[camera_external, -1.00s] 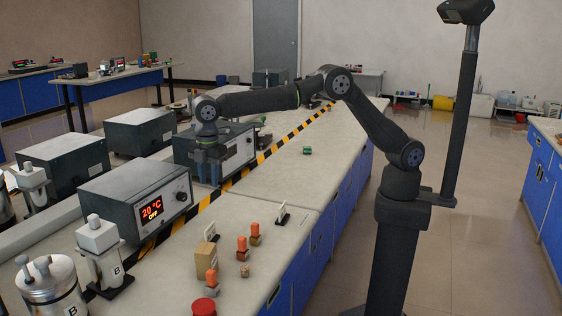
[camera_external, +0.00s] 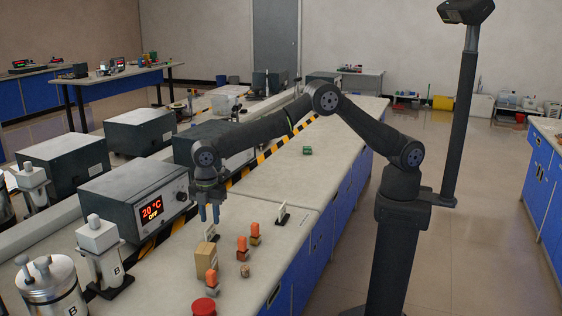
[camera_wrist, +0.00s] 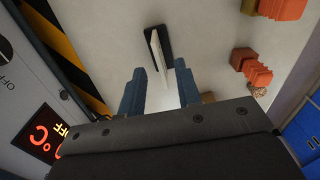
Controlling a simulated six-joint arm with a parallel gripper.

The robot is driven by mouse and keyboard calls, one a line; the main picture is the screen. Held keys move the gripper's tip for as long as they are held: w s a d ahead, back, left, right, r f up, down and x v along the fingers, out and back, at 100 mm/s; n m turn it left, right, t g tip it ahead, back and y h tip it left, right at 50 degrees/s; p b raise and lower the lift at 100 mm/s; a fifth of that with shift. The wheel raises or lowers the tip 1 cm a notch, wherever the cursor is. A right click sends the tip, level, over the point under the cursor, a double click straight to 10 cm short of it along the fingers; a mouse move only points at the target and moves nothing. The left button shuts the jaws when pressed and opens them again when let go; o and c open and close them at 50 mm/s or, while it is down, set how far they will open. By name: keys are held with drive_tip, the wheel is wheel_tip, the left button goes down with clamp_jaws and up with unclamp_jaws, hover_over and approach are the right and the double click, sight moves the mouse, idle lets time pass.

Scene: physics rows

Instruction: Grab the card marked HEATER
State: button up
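A small white card (camera_external: 211,232) stands upright in a dark base on the bench, beside a wooden block. In the wrist view the same card (camera_wrist: 156,48) is seen nearly edge-on, so its lettering is not readable. A second white card (camera_external: 282,214) stands farther right near the bench edge; its marking is too small to read. My gripper (camera_external: 209,216) hangs fingers-down just above the first card. In the wrist view my gripper (camera_wrist: 160,88) has its two blue fingers apart, with the card's near end showing between them. I see no contact.
A heater box (camera_external: 140,200) showing "20 °C OFF" stands left of my gripper, behind a black-and-yellow strip. The wooden block (camera_external: 208,260) and orange-topped pieces (camera_external: 254,238) stand close by on the near side. The bench beyond (camera_external: 265,185) is mostly clear.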

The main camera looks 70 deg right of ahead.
sight(212, 239)
wheel_tip(212, 239, down, 5)
drive_tip(key=shift+a+f, duration=0.1)
drive_tip(key=shift+a, duration=0.05)
clamp_jaws()
